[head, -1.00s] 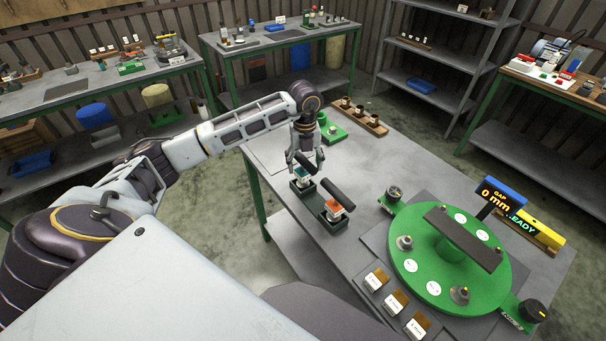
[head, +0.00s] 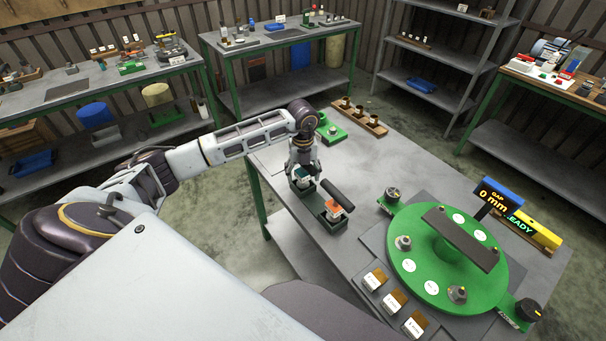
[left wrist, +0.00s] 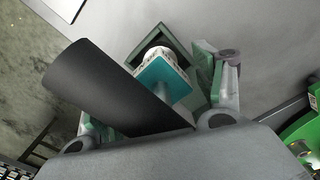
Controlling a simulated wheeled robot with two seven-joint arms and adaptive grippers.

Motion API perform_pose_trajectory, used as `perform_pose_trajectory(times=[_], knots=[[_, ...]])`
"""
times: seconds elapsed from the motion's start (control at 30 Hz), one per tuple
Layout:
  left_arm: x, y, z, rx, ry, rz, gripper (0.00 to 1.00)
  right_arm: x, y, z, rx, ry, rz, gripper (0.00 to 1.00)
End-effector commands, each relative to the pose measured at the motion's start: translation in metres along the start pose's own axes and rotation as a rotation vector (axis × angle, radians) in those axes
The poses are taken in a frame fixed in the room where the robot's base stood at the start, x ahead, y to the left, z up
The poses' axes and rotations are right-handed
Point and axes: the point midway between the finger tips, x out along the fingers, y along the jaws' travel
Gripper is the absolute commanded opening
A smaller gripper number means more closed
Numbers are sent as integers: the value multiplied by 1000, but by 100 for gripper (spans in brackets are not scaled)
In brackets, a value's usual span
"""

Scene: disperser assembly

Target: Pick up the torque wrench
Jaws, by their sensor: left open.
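Two tools with thick black handles stand in dark green holders near the table's left edge. The teal-marked tool (head: 302,183) is partly hidden by my left gripper (head: 303,172); the orange-marked tool (head: 334,212) stands just right and nearer. I cannot tell by label which is the torque wrench. In the left wrist view the teal tool (left wrist: 162,80) sits in its holder (left wrist: 176,43), its black handle (left wrist: 105,92) slanting up left. My left gripper (left wrist: 160,105) is open, with fingers on both sides of the teal tool. My right gripper is not in view.
A green round fixture (head: 450,260) with a dark bar fills the table's right side. Three small labelled blocks (head: 394,301) lie before it. A green part (head: 328,130) and a wooden rack (head: 358,117) stand behind the gripper.

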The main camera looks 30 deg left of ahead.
Motion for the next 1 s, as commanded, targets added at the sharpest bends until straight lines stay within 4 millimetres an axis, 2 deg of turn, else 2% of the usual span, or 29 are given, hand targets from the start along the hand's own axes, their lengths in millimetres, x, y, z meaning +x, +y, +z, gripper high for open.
perform_pose_trajectory(times=[0.3,0.5,0.9,1.0], knots=[[2,0,0,0,0,0,69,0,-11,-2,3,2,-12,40],[2,0,0,0,0,0,68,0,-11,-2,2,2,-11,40],[2,0,0,0,0,0,16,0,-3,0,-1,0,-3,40],[1,0,0,0,-1,-1,15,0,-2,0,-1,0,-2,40]])
